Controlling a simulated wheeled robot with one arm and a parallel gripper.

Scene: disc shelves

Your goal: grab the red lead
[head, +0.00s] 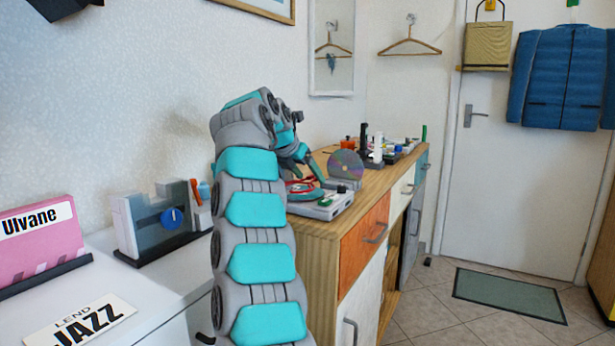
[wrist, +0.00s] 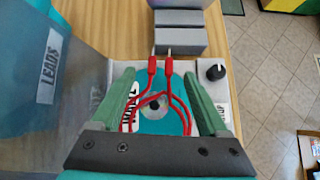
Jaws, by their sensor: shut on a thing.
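The red lead (wrist: 169,85) shows in the wrist view as a looped cable with two red plugs pointing away from me. It lies between the two green fingers of my gripper (wrist: 154,76), which are shut on it. The exact contact is hard to see. Below it is a teal round thing with a disc centre and a partly hidden label, on a light grey device with a black knob (wrist: 215,72). In the head view my gripper (head: 301,158) is bent down over the device (head: 322,208), with a bit of red beside it.
A bin labelled LEADS (wrist: 48,75) is at the left in the wrist view. A grey slotted block (wrist: 180,32) stands beyond the device. A disc (head: 346,165) stands upright on the wooden cabinet (head: 377,184), with several small items behind it.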

